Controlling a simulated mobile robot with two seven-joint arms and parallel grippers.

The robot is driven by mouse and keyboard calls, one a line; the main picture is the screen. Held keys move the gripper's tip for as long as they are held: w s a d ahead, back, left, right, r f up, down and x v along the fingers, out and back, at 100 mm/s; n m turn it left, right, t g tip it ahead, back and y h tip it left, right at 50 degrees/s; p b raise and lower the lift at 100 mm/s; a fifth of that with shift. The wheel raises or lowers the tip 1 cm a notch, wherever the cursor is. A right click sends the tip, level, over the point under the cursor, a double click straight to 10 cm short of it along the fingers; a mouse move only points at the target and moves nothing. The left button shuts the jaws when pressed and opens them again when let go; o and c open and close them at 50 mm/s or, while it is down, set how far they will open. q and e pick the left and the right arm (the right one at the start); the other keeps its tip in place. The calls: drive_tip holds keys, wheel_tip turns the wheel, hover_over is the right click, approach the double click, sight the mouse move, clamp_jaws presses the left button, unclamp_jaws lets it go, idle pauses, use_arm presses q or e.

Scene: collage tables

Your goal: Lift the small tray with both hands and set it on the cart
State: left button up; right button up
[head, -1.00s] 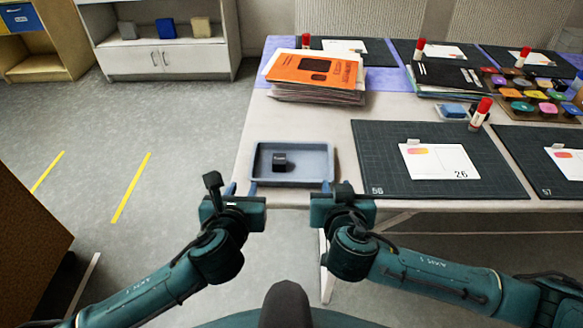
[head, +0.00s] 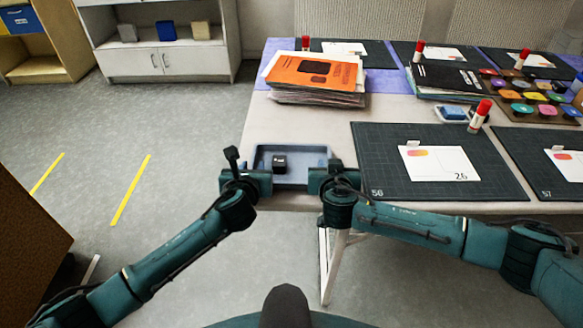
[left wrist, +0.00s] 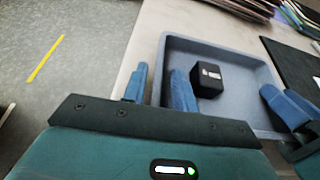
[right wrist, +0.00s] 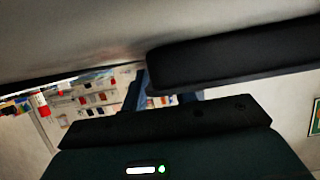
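The small blue-grey tray (head: 308,163) lies on the near left corner of the pale table with a black block (head: 280,163) inside; both also show in the left wrist view. My left gripper (left wrist: 160,85) is open at the tray's left side, one blue finger outside the wall and the other inside, with a gap to the wall. My right gripper (head: 331,164) is at the tray's right side; its fingers look apart around that wall in the left wrist view. I cannot identify a cart for sure.
A dark cutting mat (head: 390,180) lies just right of the tray. A stack of papers with an orange top (head: 315,70) stands behind it. A brown box-like piece (head: 28,235) stands at the left edge. The floor with yellow lines (head: 130,190) is clear.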

use_arm(q)
drive_tip(key=shift+w+f, duration=0.1)
drive_tip(key=shift+w, duration=0.05)
use_arm(e)
drive_tip(key=shift+w, duration=0.15)
use_arm(q)
drive_tip(key=shift+c, duration=0.6)
use_arm(e)
drive_tip(key=shift+c, duration=0.6)
use_arm(q)
clamp_jaws()
use_arm(e)
clamp_jaws()
